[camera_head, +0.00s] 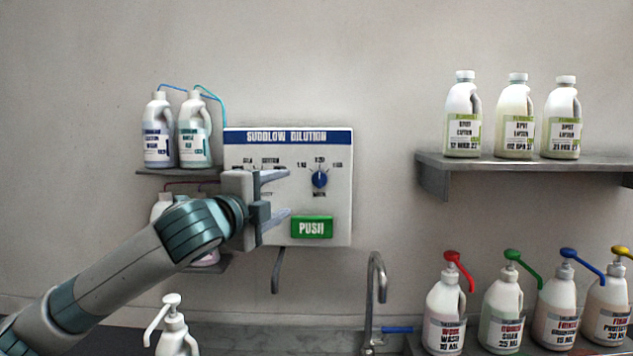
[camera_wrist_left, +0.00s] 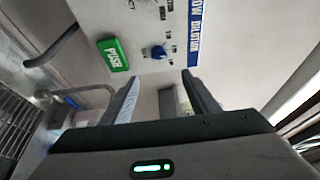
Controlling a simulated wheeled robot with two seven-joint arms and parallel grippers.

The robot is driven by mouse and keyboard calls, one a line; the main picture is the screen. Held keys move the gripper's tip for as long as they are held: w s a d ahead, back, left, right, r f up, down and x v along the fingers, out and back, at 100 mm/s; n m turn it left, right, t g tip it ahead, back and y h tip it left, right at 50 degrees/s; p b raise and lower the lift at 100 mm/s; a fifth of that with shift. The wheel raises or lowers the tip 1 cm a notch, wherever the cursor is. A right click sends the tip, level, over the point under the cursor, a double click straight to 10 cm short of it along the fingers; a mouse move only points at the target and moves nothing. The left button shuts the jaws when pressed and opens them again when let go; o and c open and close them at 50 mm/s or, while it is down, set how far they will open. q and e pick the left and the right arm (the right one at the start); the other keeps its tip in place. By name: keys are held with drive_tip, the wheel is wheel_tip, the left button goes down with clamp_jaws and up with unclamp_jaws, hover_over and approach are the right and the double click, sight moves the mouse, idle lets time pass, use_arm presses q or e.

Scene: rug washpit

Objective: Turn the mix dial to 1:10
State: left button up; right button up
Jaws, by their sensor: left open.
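The dilution panel (camera_head: 338,215) is a white wall box with a blue header strip. Its blue mix dial (camera_head: 319,179) sits right of centre, with small ratio labels around its top; the pointer's setting is too small to read surely. A second dial area on the left of the panel is mostly hidden behind my gripper. My left gripper (camera_head: 286,195) is open and empty, in front of the panel, left of the mix dial and apart from it. In the left wrist view the blue dial (camera_wrist_left: 158,52) shows beyond the open fingers (camera_wrist_left: 160,80). My right gripper is not in view.
A green PUSH button (camera_head: 311,227) is just below the dial. A tap (camera_head: 376,285) and a hooked spout (camera_head: 278,270) are lower down. Bottles stand on shelves at left and on a shelf (camera_head: 520,165) at right. Pump bottles line the lower right. Wall right of the panel is clear.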

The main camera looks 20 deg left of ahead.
use_arm(q)
drive_tip(key=w, duration=0.1)
drive_tip(key=p, duration=0.8)
approach(319, 181)
drive_tip(key=w, duration=0.6)
drive_tip(key=shift+w+d+r, duration=0.1)
drive_tip(key=shift+d+r, duration=0.2)
drive_tip(key=shift+d, duration=0.05)
drive_tip(key=shift+w+f, duration=0.1)
drive_tip(key=shift+w, duration=0.75)
drive_tip(key=shift+c, duration=0.3)
drive_tip(key=shift+f, duration=0.1)
drive_tip(key=c, duration=1)
